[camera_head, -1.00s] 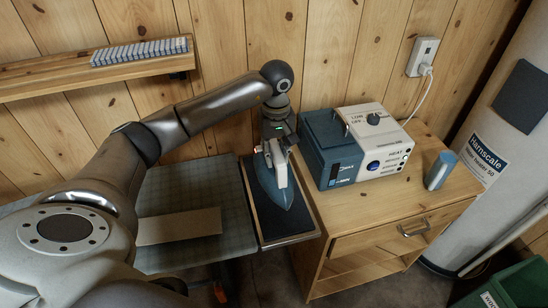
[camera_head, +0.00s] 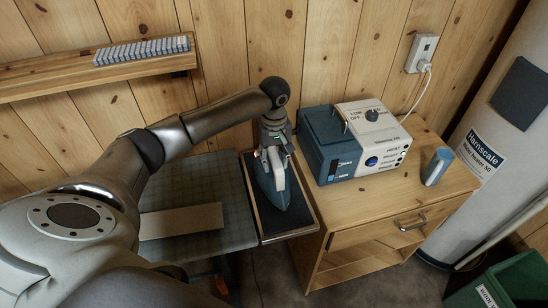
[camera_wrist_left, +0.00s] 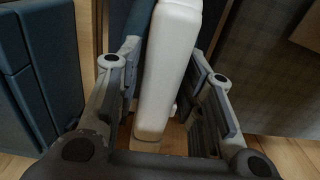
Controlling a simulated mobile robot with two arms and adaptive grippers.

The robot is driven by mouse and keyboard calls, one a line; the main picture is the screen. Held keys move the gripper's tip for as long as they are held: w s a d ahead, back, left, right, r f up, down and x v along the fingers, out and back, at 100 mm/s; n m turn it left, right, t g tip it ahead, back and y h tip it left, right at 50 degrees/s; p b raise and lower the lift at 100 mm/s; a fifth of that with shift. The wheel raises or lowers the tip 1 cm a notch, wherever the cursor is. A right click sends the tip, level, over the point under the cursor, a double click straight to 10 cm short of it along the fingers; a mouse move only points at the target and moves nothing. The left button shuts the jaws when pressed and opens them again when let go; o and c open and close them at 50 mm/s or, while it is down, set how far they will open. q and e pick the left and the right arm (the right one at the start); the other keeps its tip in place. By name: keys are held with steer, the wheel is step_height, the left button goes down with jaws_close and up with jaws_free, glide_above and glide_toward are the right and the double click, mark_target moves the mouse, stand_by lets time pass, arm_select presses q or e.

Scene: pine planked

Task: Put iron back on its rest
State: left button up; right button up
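The iron (camera_head: 285,216) has a blue-grey body and a white handle (camera_head: 278,171). It sits on a dark pad in a wood-edged tray (camera_head: 296,231) at the right end of the ironing board; I cannot tell whether its sole lies fully flat. My left gripper (camera_head: 272,155) is over the iron from above. In the left wrist view the white handle (camera_wrist_left: 165,75) runs between the two fingers of the left gripper (camera_wrist_left: 168,80), with narrow gaps beside it, so the fingers look open around it. My right gripper is not in view.
A blue and white steam station (camera_head: 355,150) stands close right on a wooden cabinet (camera_head: 345,212), with a blue-grey block (camera_head: 437,166) beyond it. The grey ironing board (camera_head: 215,180) carries a tan flat piece (camera_head: 180,222). A shelf (camera_head: 95,72) is on the wall.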

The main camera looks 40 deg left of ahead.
arm_select(q)
steer(key=shift+o, duration=0.5)
steer(key=shift+r, duration=0.45)
step_height(320, 180, up, 10)
steer(key=b, duration=0.3)
steer(key=shift+r+b, duration=0.2)
steer(key=shift+b, duration=0.1)
steer(key=shift+r, duration=0.5)
